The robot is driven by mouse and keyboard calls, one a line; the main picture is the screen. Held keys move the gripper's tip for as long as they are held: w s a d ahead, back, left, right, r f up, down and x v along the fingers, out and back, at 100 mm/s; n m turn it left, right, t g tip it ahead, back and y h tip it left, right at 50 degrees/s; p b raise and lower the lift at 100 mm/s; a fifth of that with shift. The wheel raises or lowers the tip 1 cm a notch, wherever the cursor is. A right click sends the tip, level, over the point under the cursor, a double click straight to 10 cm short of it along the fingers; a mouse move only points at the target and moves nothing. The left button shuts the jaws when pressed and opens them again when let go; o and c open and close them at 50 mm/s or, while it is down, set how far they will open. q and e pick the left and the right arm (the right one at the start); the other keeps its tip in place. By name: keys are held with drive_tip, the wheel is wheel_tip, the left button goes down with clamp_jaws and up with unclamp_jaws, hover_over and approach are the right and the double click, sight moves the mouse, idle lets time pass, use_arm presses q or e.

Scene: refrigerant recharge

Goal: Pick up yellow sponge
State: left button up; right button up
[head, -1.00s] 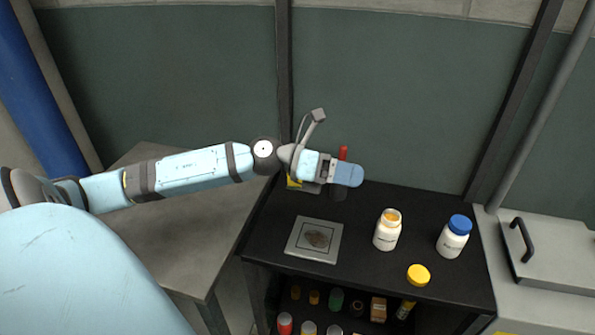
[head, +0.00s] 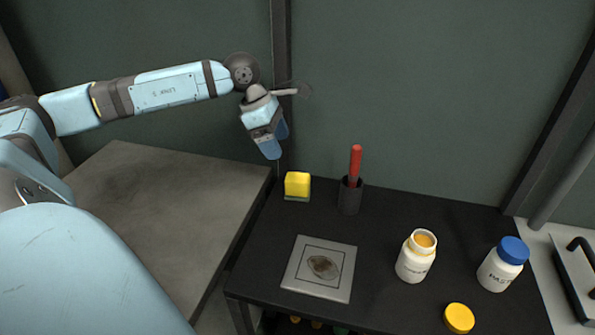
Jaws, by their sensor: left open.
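The yellow sponge (head: 297,185) is a small block with a dark green underside. It rests at the back left corner of the black table (head: 390,215). My left gripper (head: 273,152) is open and empty, pointing down. In the picture it is above and slightly left of the sponge, apart from it. My right gripper is not in view.
A dark cup (head: 350,198) with a red-handled tool (head: 355,163) stands right of the sponge. A grey plate (head: 296,277) with a brown stain lies in front. An open white bottle (head: 411,264), a blue-capped bottle (head: 496,269) and a yellow lid (head: 459,318) are at right.

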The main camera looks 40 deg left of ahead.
sight(299, 178)
use_arm(q)
drive_tip(key=x, duration=0.8)
drive_tip(key=shift+d+b, duration=0.15)
drive_tip(key=shift+b, duration=0.25)
drive_tip(key=x, duration=0.3)
drive_tip(key=b+x, duration=0.1)
drive_tip(key=x, duration=0.1)
drive_tip(key=shift+w, duration=0.3)
drive_tip(key=c, duration=1)
drive_tip(key=shift+s+d+r+p, duration=0.2)
drive_tip(key=shift+r+p, duration=0.1)
drive_tip(key=shift+r, duration=0.2)
drive_tip(key=r, duration=0.4)
drive_tip(key=r+p, duration=0.1)
drive_tip(key=r, duration=0.1)
drive_tip(key=shift+s+d+r, duration=0.1)
drive_tip(key=shift+s, duration=0.2)
drive_tip(key=s+d, duration=0.3)
drive_tip(key=s, duration=0.2)
drive_tip(key=s+d, duration=0.3)
drive_tip(key=s, duration=0.3)
drive_tip(key=s+d, duration=0.3)
drive_tip(key=s, duration=0.2)
drive_tip(key=shift+s+d, duration=0.1)
drive_tip(key=shift+s, duration=0.2)
